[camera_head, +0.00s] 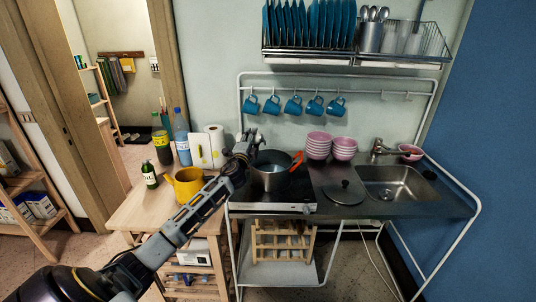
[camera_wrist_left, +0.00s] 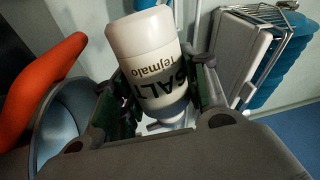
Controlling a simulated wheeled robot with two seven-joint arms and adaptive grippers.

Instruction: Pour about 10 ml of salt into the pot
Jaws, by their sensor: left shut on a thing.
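My left gripper (camera_head: 248,138) is beside the pot, at its upper left in the head view. In the left wrist view the fingers (camera_wrist_left: 163,95) are shut on a white salt bottle (camera_wrist_left: 145,42) with dark "SALT" lettering. The bottle is tilted in that view; its lower end is partly hidden by the gripper, and no salt grains can be seen. The dark pot (camera_head: 270,182) stands on the hob, its orange handle (camera_head: 297,159) pointing up and right. The pot rim (camera_wrist_left: 50,120) and the handle (camera_wrist_left: 40,85) show at the left in the wrist view. My right gripper is not seen.
A lid (camera_head: 345,190) lies on the counter between the hob and the sink (camera_head: 392,185). Pink bowls (camera_head: 318,146) are stacked behind. Blue mugs (camera_head: 293,106) hang above.

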